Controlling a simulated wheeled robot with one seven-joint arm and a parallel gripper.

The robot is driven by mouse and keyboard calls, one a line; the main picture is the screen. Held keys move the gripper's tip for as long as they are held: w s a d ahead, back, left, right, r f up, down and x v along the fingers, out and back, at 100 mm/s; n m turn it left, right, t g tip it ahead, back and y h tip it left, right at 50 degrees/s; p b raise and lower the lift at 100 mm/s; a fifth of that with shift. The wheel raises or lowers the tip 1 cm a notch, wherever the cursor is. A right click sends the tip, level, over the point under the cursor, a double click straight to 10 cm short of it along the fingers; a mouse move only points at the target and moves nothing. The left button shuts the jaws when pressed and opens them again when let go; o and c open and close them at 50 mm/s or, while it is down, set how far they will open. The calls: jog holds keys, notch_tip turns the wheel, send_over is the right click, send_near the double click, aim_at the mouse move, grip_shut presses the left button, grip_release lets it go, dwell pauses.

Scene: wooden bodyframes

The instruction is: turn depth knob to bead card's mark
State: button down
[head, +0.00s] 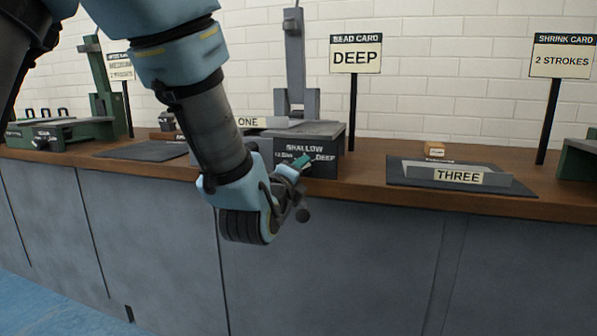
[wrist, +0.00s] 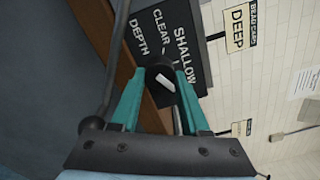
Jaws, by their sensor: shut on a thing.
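The depth knob (wrist: 160,77) is dark with a white pointer line, on the black front panel (head: 325,165) of the middle machine. My gripper (head: 301,163) has teal fingers, which are shut on the knob from both sides (wrist: 162,82). The pointer slants to the lower right in the wrist view. The head view hides the knob.
A plate marked THREE (head: 458,176) lies on a dark mat to the right, below the shrink card (head: 563,55) reading 2 STROKES. A green machine (head: 60,130) stands at the left. The bench front (head: 330,260) is below my gripper.

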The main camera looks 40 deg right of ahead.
jog(key=shift+f, duration=0.1)
jog(key=shift+c, duration=2)
grip_release()
jog(key=shift+s+a, duration=0.1)
jog(key=shift+a, duration=0.05)
jog(key=b+v, duration=1)
jog(key=shift+a, duration=0.25)
